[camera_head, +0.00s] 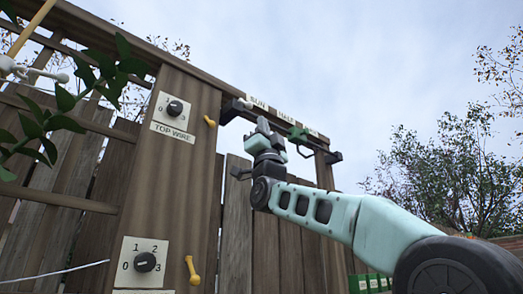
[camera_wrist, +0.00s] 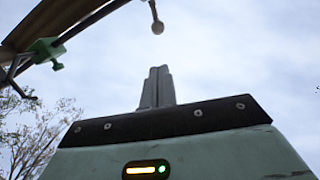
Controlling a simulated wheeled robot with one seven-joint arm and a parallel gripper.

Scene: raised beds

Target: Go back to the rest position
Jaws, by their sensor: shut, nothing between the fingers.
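My gripper (camera_head: 263,124) is raised at the end of my teal arm, pointing up just below the labelled beam. In the wrist view its two grey fingers (camera_wrist: 158,72) are together with nothing between them. A green clamp-like piece (camera_head: 298,134) sits on the rail to the right of the gripper. It shows at the upper left of the wrist view (camera_wrist: 45,50).
A wooden post (camera_head: 172,185) at the left carries a TOP WIRE dial (camera_head: 174,108), a lower dial (camera_head: 145,262) and yellow levers. A leafy branch (camera_head: 60,110) hangs at far left. The beam has labels SUN (camera_head: 258,101) and HALF. Open sky lies to the right.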

